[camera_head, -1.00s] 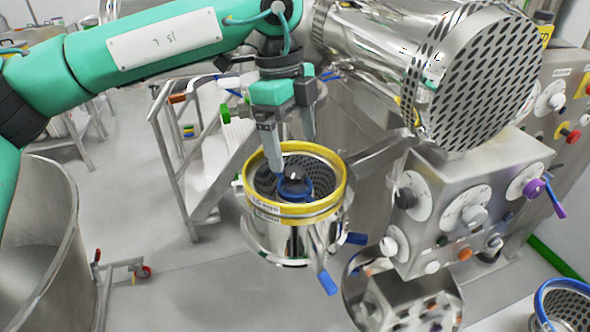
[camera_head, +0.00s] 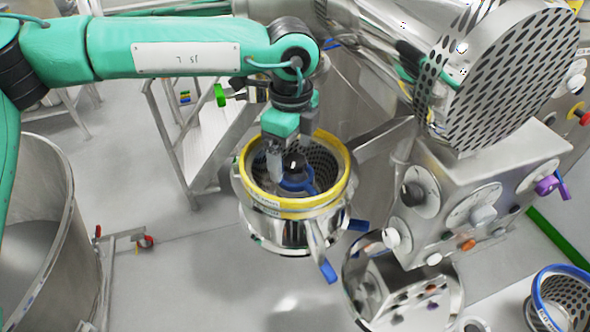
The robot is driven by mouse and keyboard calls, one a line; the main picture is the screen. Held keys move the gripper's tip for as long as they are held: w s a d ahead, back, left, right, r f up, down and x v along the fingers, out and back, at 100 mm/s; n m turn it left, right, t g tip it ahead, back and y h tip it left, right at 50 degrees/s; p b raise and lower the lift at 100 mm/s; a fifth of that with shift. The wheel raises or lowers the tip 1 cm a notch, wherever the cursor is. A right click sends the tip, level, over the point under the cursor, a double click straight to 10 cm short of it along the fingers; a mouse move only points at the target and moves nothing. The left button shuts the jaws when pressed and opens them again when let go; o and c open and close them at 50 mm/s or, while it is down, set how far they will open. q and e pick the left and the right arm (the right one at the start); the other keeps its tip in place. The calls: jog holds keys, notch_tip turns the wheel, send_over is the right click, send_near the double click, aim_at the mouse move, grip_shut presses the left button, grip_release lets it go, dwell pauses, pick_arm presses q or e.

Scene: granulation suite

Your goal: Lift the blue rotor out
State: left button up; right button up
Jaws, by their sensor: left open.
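The blue rotor (camera_head: 297,184) sits inside the round steel housing with the yellow rim (camera_head: 300,211). It has a dark domed hub in its middle and blue parts around it. My left gripper (camera_head: 289,160) comes down from above into the mouth of the housing. It is open, with one finger just left of the dark hub; the other finger is mostly hidden or hard to make out. I cannot tell whether the fingers touch the rotor. The lower part of the rotor is hidden by the housing. My right gripper is out of view.
A perforated screen with a blue rim (camera_head: 562,300) stands at the lower right. A control box with knobs (camera_head: 478,205) and a large perforated drum (camera_head: 510,75) are right of the housing. A steel vat (camera_head: 40,235) stands at the left. Blue-handled clamps (camera_head: 328,270) stick out from the housing.

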aim_at(295, 159)
pick_arm(q)
jog(key=f+p, duration=0.2)
jog(key=f, duration=0.1)
jog(key=shift+w+d+f+p, duration=0.25)
jog(key=shift+d+f+p, duration=0.05)
jog(key=shift+f+p, duration=0.1)
jog(key=shift+s+f, duration=0.1)
jog(key=shift+f, duration=0.35)
jog(key=c, duration=1)
jog(key=shift+c, duration=1.3)
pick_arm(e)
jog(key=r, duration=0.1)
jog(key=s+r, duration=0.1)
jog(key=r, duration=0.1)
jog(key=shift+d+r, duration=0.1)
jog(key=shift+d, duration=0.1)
pick_arm(q)
jog(key=shift+r, duration=0.1)
